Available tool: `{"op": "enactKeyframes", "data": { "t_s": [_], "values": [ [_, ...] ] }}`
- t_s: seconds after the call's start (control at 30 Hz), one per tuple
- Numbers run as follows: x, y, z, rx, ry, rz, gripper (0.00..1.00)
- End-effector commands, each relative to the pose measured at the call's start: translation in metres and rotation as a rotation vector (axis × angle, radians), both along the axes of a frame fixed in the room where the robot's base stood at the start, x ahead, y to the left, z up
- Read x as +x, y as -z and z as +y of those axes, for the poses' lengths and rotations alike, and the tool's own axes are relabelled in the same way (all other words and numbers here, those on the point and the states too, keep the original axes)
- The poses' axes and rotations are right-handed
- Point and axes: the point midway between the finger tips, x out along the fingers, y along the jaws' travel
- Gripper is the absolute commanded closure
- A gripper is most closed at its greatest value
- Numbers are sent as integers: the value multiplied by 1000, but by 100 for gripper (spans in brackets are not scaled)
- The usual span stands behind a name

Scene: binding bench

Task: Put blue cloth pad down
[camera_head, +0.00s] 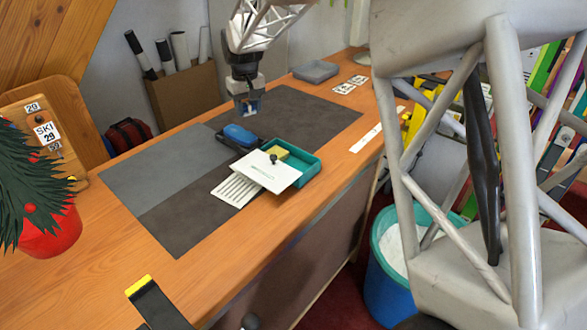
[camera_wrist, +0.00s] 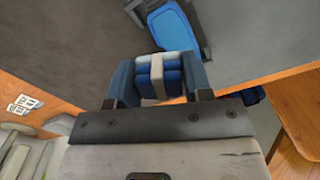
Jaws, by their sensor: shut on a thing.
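My gripper (camera_head: 247,106) is over the far part of the dark mat in the head view. In the wrist view its fingers are shut on the blue cloth pad (camera_wrist: 143,82), a layered blue block with a pale band across its middle. A small part of the pad (camera_head: 253,105) shows between the fingers in the head view. I cannot tell whether its underside touches the mat. The grey and dark mat (camera_head: 180,215) lies on the wooden bench.
A blue-topped dark item (camera_head: 240,134) lies close by; it also shows in the wrist view (camera_wrist: 176,28). A teal tray (camera_head: 308,170) with a yellow item, a white card (camera_head: 262,178) with a black knob above it, and a slotted white sheet stand nearer. A grey tray (camera_head: 316,71) stands behind.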

Motion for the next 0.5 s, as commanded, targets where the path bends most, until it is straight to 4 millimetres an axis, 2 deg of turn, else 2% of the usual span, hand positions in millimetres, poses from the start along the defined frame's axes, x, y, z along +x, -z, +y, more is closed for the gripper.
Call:
{"op": "enactKeyframes", "data": {
  "t_s": [0.5],
  "values": [
    [-65, 3, -68, 0, 618, 0, 80]
  ]
}}
